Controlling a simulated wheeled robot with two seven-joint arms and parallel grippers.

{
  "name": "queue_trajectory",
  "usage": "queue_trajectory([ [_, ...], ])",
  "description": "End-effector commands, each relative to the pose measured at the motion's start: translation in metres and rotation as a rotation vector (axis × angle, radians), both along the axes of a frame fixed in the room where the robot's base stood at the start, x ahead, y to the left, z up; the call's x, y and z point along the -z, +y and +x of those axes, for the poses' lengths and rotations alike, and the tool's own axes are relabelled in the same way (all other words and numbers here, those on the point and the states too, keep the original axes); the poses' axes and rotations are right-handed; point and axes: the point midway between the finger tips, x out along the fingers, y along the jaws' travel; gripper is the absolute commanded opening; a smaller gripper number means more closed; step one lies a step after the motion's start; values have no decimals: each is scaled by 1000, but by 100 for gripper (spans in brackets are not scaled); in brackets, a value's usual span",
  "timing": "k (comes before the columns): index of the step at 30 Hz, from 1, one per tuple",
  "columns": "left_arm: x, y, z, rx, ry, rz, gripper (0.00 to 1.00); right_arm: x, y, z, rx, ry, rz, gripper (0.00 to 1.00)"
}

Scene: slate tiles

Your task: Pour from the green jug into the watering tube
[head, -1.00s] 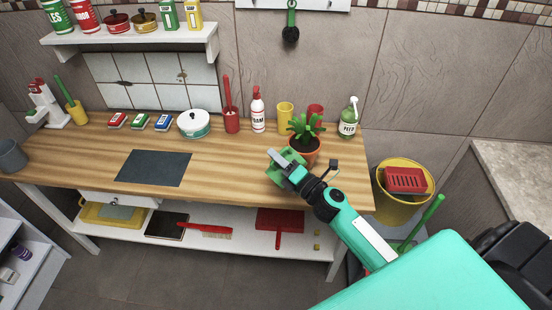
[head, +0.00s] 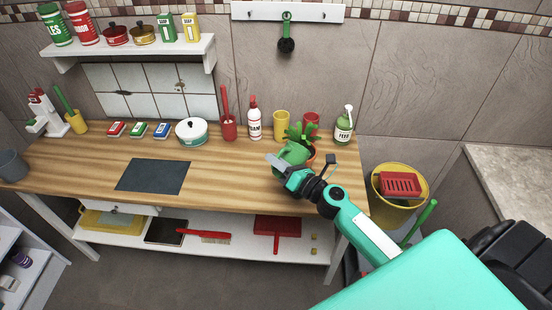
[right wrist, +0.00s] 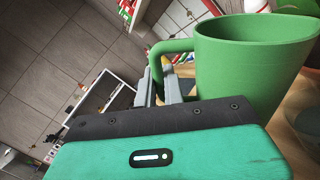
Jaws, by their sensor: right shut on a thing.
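The green jug (head: 293,153) is held just above the wooden table, in front of the potted plant. My right gripper (head: 281,168) is shut on its handle. In the right wrist view the jug (right wrist: 250,65) fills the upper right, its handle between the fingers of my right gripper (right wrist: 163,85); its contents cannot be seen. The green plant (head: 300,132) stands behind the jug, and its orange pot (head: 313,161) is mostly hidden by the jug. I cannot make out a watering tube; the jug may cover it. My left gripper is not in view.
A yellow cup (head: 281,124), a red cup (head: 311,121) and a green feed bottle (head: 344,127) stand close behind the plant. The table (head: 235,185) is clear around the dark mat (head: 153,175).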

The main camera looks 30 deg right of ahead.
Motion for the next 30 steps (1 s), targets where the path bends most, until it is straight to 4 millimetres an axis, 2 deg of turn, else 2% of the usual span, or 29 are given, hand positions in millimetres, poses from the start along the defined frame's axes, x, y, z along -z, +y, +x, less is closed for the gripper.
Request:
queue_trajectory([
  [6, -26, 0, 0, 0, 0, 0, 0, -18, -1, 0, 0, -54, -228, 0],
  [15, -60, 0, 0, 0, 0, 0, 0, -32, 0, 0, 0, -134, -575, 0],
  [20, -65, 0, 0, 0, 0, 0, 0, -31, 0, 0, 1, -152, -657, 0],
  [30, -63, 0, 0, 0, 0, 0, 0, -29, 0, 0, 1, -154, -661, 0],
])
